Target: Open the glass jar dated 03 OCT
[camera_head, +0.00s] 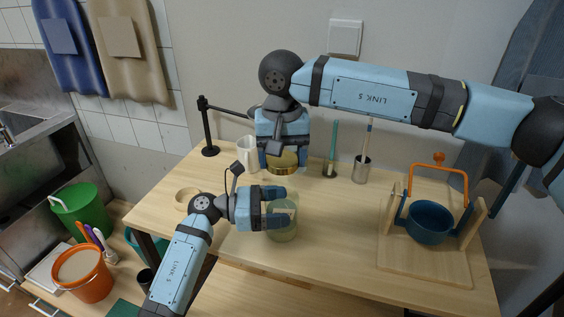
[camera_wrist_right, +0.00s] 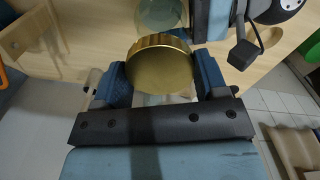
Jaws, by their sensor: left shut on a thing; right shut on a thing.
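A greenish glass jar (camera_head: 284,232) stands on the wooden table, its upper part partly covered by my left gripper (camera_head: 284,207). The left gripper is shut around the jar from the left. No lid shows on this jar, and I cannot read a date on it. My right gripper (camera_head: 283,160) is shut on a round gold lid (camera_head: 283,168), behind the jar and apart from it. In the right wrist view the gold lid (camera_wrist_right: 160,70) sits between both dark fingers, and the glass jar (camera_wrist_right: 162,14) shows beyond it at the top.
A blue pot (camera_head: 430,222) sits in a wooden stand at right. A pale ring-shaped thing (camera_head: 186,196) lies near my left arm.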

